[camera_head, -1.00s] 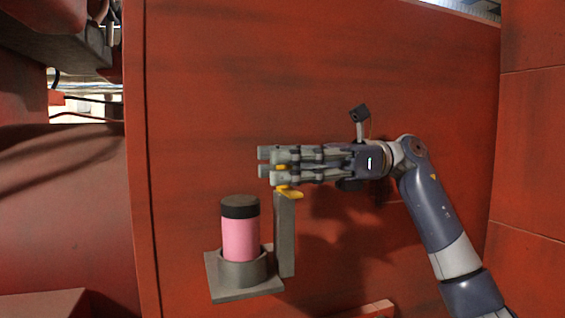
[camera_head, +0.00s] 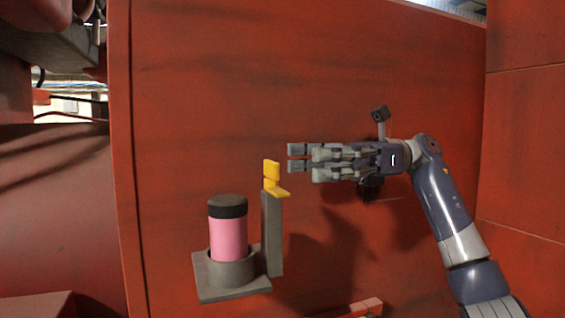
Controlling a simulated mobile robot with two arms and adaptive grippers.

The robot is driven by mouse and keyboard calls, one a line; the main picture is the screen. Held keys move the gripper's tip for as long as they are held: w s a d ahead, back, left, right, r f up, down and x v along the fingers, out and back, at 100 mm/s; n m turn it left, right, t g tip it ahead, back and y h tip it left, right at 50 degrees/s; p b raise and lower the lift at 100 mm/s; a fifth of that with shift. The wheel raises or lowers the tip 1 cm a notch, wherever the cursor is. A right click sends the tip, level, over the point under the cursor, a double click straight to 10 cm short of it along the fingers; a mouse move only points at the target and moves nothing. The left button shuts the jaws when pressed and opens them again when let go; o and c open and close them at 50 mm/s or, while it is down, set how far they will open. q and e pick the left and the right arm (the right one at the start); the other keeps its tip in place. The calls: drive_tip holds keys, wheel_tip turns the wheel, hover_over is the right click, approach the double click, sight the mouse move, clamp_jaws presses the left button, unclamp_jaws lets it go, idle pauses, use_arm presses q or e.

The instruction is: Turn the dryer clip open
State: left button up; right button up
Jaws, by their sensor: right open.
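The yellow dryer clip (camera_head: 272,172) sits on top of a grey upright post (camera_head: 272,235). It has an upright tab and a flat part sticking out to the right. Left of the post, a pink dryer canister (camera_head: 228,239) with a black cap stands in a round grey holder on a grey base plate (camera_head: 235,290). My right gripper (camera_head: 291,158) is open and empty. Its fingertips point left, just right of the clip and slightly above its flat part, apart from it in the picture. My left gripper is out of view.
A large red panel (camera_head: 200,100) stands behind the dryer and my arm. A red wall (camera_head: 525,150) closes the right side. A red block (camera_head: 365,308) shows at the bottom edge. Dark machinery and cables (camera_head: 60,95) show at the upper left.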

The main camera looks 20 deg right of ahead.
drive_tip(key=d, duration=0.5)
drive_tip(key=shift+w, duration=0.15)
